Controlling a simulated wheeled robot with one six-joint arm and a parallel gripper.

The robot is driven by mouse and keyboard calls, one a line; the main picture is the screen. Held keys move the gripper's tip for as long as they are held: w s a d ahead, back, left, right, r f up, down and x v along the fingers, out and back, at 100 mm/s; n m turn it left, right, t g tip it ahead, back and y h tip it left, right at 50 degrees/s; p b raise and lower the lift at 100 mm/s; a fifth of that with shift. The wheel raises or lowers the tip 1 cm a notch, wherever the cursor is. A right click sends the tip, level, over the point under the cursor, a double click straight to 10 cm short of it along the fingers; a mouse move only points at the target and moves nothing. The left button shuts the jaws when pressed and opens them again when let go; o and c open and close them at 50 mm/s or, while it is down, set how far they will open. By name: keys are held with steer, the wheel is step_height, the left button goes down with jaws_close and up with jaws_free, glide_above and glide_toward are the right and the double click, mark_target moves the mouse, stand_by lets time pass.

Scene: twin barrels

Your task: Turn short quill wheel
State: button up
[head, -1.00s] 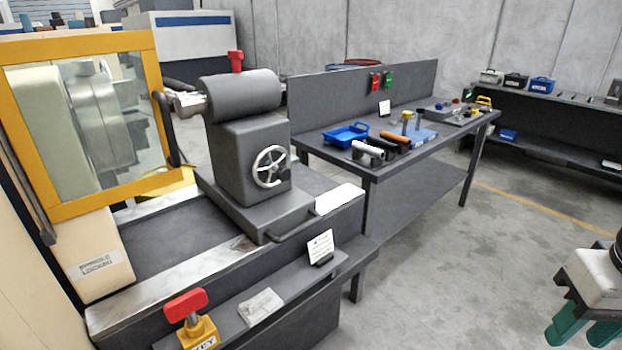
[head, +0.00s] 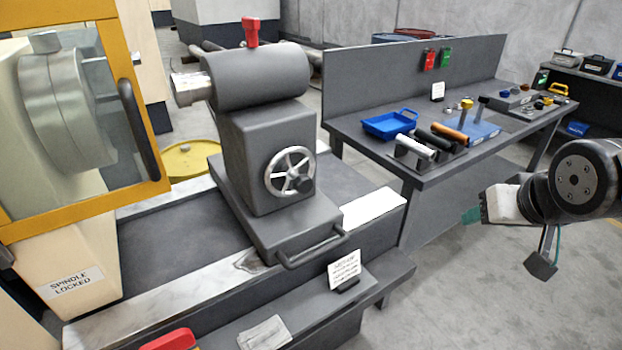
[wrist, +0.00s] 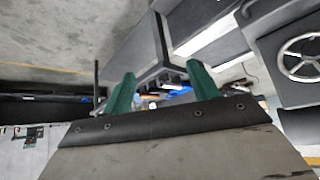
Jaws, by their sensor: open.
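The quill wheel is a silver spoked handwheel (head: 290,172) with a dark knob, on the front of the grey tailstock (head: 245,130). It also shows at the right edge of the wrist view (wrist: 300,56), partly cut off. My gripper (head: 505,204) is at the right of the head view, well apart from the wheel. In the wrist view its two green fingers (wrist: 161,82) stand apart with nothing between them.
A grey workbench (head: 410,182) behind holds a blue tray (head: 388,124) and several cylinders. A yellow-framed guard (head: 90,205) stands at the left. A bar handle (head: 312,246) juts from the tailstock base, near a white card (head: 345,270). Open floor lies at the right.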

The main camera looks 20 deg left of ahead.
steer(key=w+a+f+n+t+y, duration=0.25)
steer(key=w+a, duration=0.35)
steer(key=a, duration=0.4)
steer(key=n+t+y, duration=0.2)
steer(key=y, duration=0.7)
glide_toward(306, 187)
steer(key=x, duration=0.4)
steer(key=shift+w+a, duration=0.1)
steer(key=shift+w, duration=0.25)
steer(key=shift+a+y, duration=0.25)
steer(key=shift+a, duration=0.05)
steer(key=x, duration=0.7)
steer(key=shift+w, duration=0.1)
steer(key=c, duration=1)
